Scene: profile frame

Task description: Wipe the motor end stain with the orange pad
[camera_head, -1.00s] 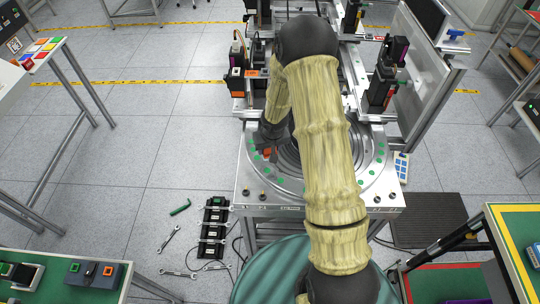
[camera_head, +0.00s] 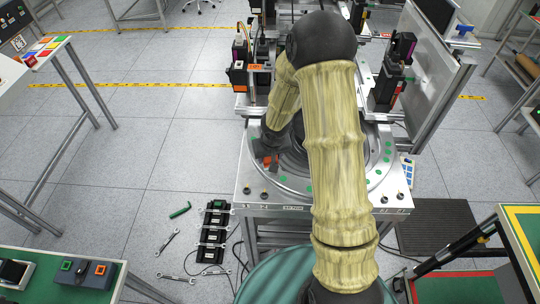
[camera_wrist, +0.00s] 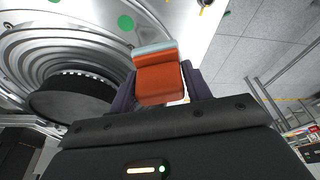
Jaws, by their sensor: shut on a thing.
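The orange pad (camera_wrist: 157,80) is a small orange block with a pale grey-blue strip along its far edge. My gripper (camera_wrist: 158,92) is shut on it, with dark fingers at both sides. In the head view the pad (camera_head: 267,160) is a small orange spot at the left of the round ringed plate (camera_head: 250,165), beside my dark wrist. I cannot tell whether the pad touches the plate. I cannot make out a motor end stain in either view. My arm hides much of the plate and the machine behind it.
A black motor-like unit (camera_head: 237,76) stands at the plate's back left, another (camera_head: 388,88) at the back right. A tall panel (camera_head: 432,65) rises at the right. Green dots mark the plate. Knobs line the table's front edge (camera_head: 300,208). Floor tools lie front left.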

